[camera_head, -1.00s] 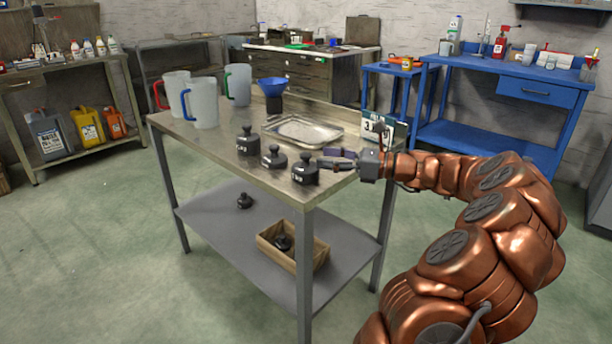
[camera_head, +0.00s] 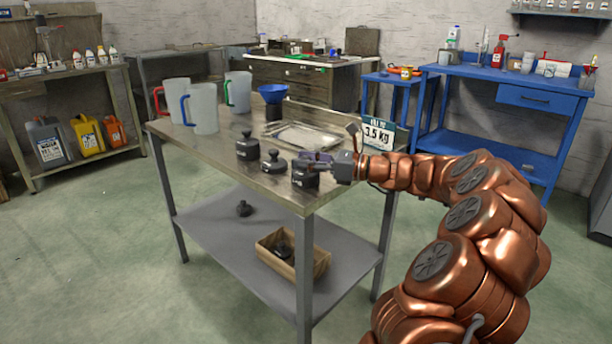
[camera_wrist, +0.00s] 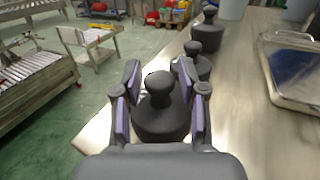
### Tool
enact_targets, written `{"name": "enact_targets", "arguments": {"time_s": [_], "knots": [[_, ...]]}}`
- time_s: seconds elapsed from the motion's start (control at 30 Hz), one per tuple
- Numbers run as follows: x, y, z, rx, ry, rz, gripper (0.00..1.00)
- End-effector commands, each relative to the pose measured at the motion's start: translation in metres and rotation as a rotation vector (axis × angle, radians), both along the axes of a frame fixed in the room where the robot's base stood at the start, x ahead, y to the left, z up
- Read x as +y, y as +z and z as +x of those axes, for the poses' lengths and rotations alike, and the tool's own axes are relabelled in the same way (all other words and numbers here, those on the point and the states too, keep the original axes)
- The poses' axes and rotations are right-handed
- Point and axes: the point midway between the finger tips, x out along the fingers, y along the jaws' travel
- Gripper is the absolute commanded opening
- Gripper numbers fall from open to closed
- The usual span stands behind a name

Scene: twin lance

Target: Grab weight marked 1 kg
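Three dark knobbed weights stand in a row on the metal table's near left side. My gripper (camera_head: 314,159) is at the knob of the nearest weight (camera_head: 305,180). In the wrist view my gripper (camera_wrist: 162,100) is open, with its purple-padded fingers on either side of that weight's knob (camera_wrist: 158,88); gaps show between pads and knob. The weight stands on the table near its corner. Its marking is too small to read now. The middle weight (camera_head: 273,163) and the far weight (camera_head: 247,147) stand behind it.
A metal tray (camera_head: 338,137), a 3.5 kg sign (camera_head: 379,134), a blue funnel (camera_head: 272,91) and several jugs (camera_head: 203,112) share the tabletop. On the lower shelf are a small weight (camera_head: 243,208) and a wooden box (camera_head: 315,262) with another dark weight inside.

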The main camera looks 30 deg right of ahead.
Motion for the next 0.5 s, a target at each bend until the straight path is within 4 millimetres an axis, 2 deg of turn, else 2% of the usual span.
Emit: {"name": "enact_targets", "arguments": {"time_s": [0.03, 0.33, 0.5], "knots": [[-0.0001, 0.0, -0.0001, 0.0, 0.0, 0.0, 0.33], [-0.0002, -0.0001, -0.0001, 0.0, 0.0, 0.0, 0.02], [-0.0003, -0.0001, -0.0002, 0.0, -0.001, 0.0, 0.0]]}}
